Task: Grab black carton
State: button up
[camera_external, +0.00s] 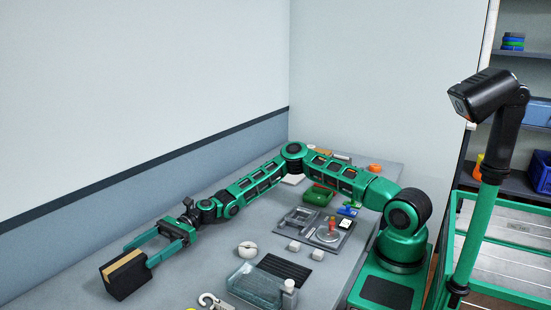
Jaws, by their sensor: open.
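The black carton (130,284) stands on the grey table near the lower left. It is a dark box with a tan panel on its top. My gripper (137,256) is open, with its two green fingers reaching down to the left at the carton. One finger ends by the carton's back side and the other by its right end. I cannot tell whether the fingers touch the carton.
A white round object (248,249), a clear tray (254,284), a black ribbed mat (286,268) and a white hook (214,301) lie right of the carton. A grey board (344,238) with small items lies farther back. The wall (60,235) runs behind the table.

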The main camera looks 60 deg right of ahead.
aim_at(106, 279)
jog(key=shift+a+f, duration=0.15)
jog(key=shift+a, duration=0.25)
jog(key=a, duration=1)
jog(key=shift+f, duration=0.15)
jog(key=c, duration=1.3)
